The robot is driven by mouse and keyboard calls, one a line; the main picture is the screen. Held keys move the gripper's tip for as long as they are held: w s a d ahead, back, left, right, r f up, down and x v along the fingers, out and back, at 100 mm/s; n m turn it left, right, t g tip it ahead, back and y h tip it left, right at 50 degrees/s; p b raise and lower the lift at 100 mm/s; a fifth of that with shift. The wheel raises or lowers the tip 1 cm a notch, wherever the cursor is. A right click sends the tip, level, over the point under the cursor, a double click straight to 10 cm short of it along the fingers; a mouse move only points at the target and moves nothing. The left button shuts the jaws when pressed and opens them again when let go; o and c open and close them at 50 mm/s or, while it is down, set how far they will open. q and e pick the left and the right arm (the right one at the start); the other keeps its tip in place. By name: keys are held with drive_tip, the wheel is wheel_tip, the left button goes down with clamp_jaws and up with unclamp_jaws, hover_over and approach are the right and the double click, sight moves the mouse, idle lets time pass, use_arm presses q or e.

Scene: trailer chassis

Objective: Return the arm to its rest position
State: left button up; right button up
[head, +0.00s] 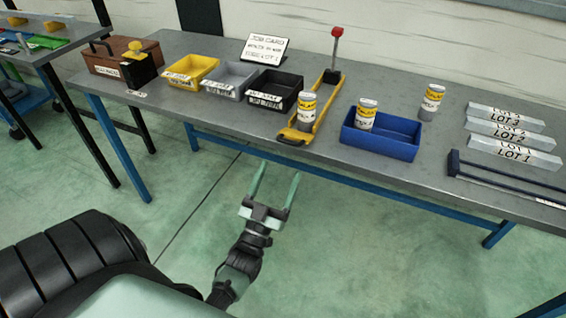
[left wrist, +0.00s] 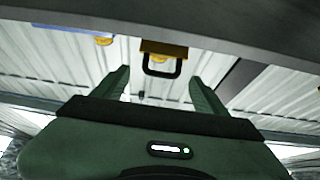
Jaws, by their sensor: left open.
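My left gripper (head: 274,190) is open and empty, with its two green fingers apart, over the floor in front of the workbench (head: 225,115). It is below and short of the bench's front edge. In the left wrist view the open fingers (left wrist: 160,88) point toward the underside edge of the bench (left wrist: 210,22), and nothing is between them. A yellow piece with a black handle (left wrist: 162,55) shows beyond the fingertips. My right gripper is not in view.
The bench holds yellow (head: 190,72), grey (head: 231,80) and black bins (head: 274,91), a yellow fixture with a red-knobbed lever (head: 334,60), and a blue tray (head: 381,138) with a labelled can (head: 366,113). White LOT bars (head: 513,153) lie at right. The floor (head: 350,250) is clear.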

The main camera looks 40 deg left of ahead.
use_arm(q)
drive_tip(key=shift+s+f, duration=0.1)
drive_tip(key=shift+s, duration=0.1)
idle(0.4)
drive_tip(key=d+f+m+g+h+p, duration=0.1)
drive_tip(key=d+f+g+h, duration=0.15)
drive_tip(key=f, duration=0.75)
drive_tip(key=d+f+g+h, duration=0.1)
drive_tip(key=d+f+g, duration=0.25)
drive_tip(key=f, duration=0.55)
drive_tip(key=s+d+f+m+g+h+p, duration=0.1)
drive_tip(key=s+d+f+g, duration=0.15)
drive_tip(key=s+f, duration=0.4)
drive_tip(key=s+d+f+m+g+h, duration=0.1)
drive_tip(key=s+f+g, duration=0.25)
drive_tip(key=f, duration=0.65)
drive_tip(key=s+f+m+g+p, duration=0.1)
drive_tip(key=s+f+g, duration=0.4)
drive_tip(key=s, duration=0.9)
drive_tip(key=s+d+f+m+g, duration=0.1)
drive_tip(key=s+f+g, duration=0.4)
drive_tip(key=s+f, duration=0.4)
drive_tip(key=s, duration=0.5)
drive_tip(key=shift+s+f+p, duration=0.25)
drive_tip(key=shift+p, duration=0.15)
